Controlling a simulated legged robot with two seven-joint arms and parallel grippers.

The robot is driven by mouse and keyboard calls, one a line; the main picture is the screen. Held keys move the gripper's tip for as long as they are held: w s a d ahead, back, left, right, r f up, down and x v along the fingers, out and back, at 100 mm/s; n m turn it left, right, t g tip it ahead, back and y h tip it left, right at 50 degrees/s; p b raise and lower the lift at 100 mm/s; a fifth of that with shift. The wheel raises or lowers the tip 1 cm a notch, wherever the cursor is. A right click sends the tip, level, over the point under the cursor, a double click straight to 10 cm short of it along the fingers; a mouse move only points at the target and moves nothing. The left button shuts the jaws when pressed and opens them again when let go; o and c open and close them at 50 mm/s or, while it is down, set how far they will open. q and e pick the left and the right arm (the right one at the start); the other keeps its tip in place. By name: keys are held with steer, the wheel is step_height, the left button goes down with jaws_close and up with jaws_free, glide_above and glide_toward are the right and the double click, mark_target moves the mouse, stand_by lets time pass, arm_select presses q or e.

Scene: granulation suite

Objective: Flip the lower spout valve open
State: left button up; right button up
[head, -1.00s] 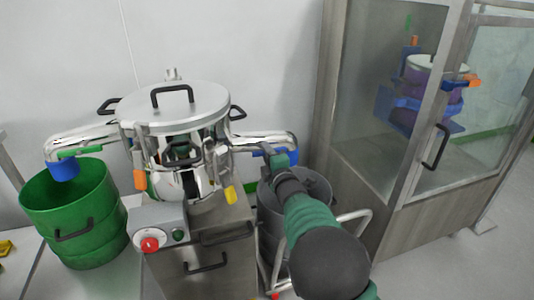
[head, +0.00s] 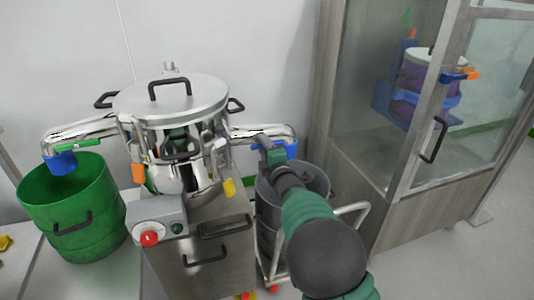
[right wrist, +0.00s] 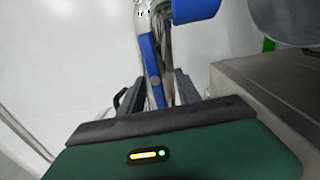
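The steel machine (head: 172,108) has a round lid and two side spouts. The left spout (head: 80,132) ends in a blue collar (head: 60,163) over a green drum. The right spout (head: 262,131) ends in a blue collar (head: 290,149) over a grey bin, partly hidden by my gripper. My right gripper (head: 266,146) is at this right spout. In the right wrist view, a blue lever (right wrist: 151,68) stands between the dark fingers of my right gripper (right wrist: 157,92), which look spread with space beside it. The blue collar (right wrist: 196,9) is above. My left gripper is out of view.
The green drum (head: 70,210) stands left and the grey bin (head: 268,205) sits in a wheeled cart (head: 350,210) below my right arm. A control box (head: 157,219) with a red knob is in front. A glass cabinet (head: 400,120) closes off the right.

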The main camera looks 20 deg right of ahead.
steer(key=s+p, duration=0.4)
steer(key=s, duration=1.2)
steer(key=shift+s+d, duration=0.25)
steer(key=shift+s, duration=0.05)
